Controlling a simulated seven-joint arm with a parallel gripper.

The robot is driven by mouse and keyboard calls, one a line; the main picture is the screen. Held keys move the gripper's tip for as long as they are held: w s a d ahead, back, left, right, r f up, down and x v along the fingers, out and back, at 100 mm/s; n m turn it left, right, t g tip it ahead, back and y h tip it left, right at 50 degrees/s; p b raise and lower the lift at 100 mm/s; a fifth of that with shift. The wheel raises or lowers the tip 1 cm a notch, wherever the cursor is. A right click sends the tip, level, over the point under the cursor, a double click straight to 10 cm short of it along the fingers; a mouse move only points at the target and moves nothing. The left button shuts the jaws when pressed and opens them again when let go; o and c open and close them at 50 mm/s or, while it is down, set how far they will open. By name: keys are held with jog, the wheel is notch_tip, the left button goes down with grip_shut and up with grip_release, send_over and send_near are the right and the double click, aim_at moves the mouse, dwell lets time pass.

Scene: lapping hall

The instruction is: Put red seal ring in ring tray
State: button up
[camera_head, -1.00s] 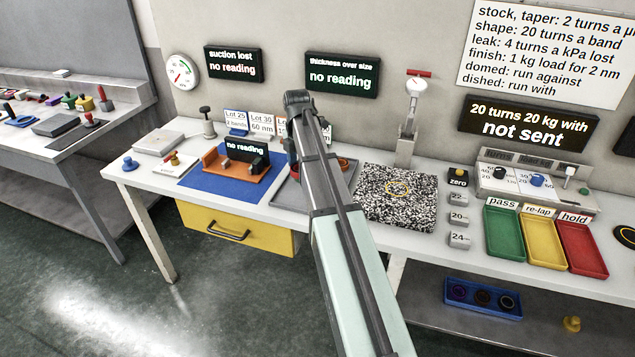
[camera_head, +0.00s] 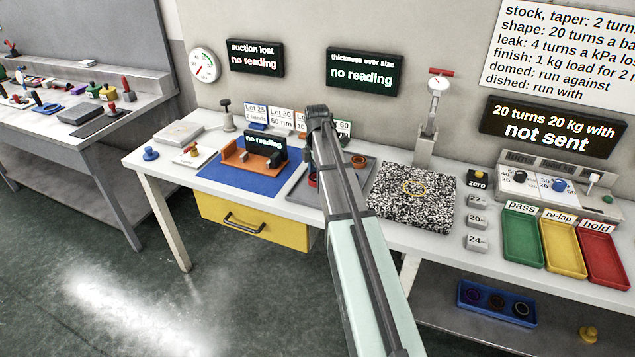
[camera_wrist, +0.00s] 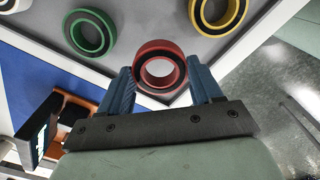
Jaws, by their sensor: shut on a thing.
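In the wrist view my gripper (camera_wrist: 160,72) has its blue fingers on both sides of the red seal ring (camera_wrist: 160,48) and is shut on it. The ring is over or at the edge of a grey tray (camera_wrist: 128,62); I cannot tell whether it touches. In the head view my arm hides the gripper and part of the grey tray (camera_head: 302,197). A blue tray (camera_head: 468,307) holding several dark rings sits on the lower shelf. I cannot tell by its look which one is the ring tray.
Green (camera_wrist: 90,33) and yellow (camera_wrist: 218,12) rings lie on the grey tray. A blue mat (camera_head: 225,182) with an orange fixture (camera_head: 238,165) is left of it. A speckled plate (camera_head: 410,205) and green, yellow and red trays (camera_head: 523,240) are to the right.

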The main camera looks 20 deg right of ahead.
jog(key=shift+f, duration=1.8)
jog(key=shift+f, duration=0.15)
jog(key=o, duration=1.1)
notch_tip(320, 180, up, 12)
jog(key=shift+r, duration=0.2)
